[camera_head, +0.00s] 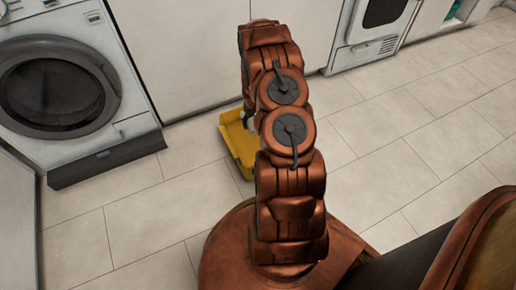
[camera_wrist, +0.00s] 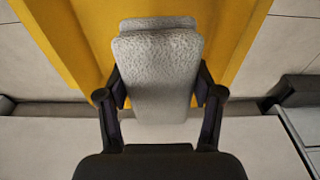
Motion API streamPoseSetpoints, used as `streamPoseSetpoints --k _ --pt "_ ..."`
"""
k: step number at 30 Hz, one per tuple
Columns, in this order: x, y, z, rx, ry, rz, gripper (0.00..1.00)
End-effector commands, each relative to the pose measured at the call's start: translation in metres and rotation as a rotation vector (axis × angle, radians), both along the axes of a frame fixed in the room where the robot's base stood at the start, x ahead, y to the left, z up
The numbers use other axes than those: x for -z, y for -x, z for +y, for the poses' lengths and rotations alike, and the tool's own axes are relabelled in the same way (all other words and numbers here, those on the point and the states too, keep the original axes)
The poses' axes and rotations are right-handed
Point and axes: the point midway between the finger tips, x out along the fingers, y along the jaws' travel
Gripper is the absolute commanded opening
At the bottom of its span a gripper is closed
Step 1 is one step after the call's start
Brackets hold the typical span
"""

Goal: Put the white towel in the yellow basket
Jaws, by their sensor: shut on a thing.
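The white towel (camera_wrist: 158,70) is a folded, pale, textured bundle between the two dark fingers of my gripper (camera_wrist: 160,95) in the wrist view. My gripper is shut on it. The yellow basket (camera_wrist: 62,30) fills the upper part of that view, behind the towel. The towel overlaps the basket in the picture; whether they touch I cannot tell. In the head view the basket (camera_head: 236,142) is on the tiled floor, partly hidden by my arm.
A front-loading washing machine (camera_head: 68,92) stands at the left. White cabinet fronts (camera_head: 190,50) run behind the basket, with another white appliance (camera_head: 372,30) at the upper right. The tiled floor (camera_head: 400,140) to the right is clear.

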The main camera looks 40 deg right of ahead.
Motion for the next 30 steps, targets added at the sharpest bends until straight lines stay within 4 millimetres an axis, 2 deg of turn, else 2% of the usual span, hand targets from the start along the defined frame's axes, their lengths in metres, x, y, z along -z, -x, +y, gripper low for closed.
streamPoseSetpoints --k 1,3,11,21,26,30 --pt "0.020 0.004 -0.007 0.009 -0.002 0.000 0.22" --pt "0.030 0.008 -0.013 0.015 -0.004 0.000 0.22" --pt "0.048 0.013 -0.022 0.021 -0.005 -0.003 0.22" --pt "0.100 0.012 -0.022 0.020 -0.005 -0.002 0.22" --pt "0.110 0.013 -0.022 0.021 -0.005 -0.003 0.22" --pt "0.128 0.013 -0.022 0.022 -0.005 -0.003 0.22"
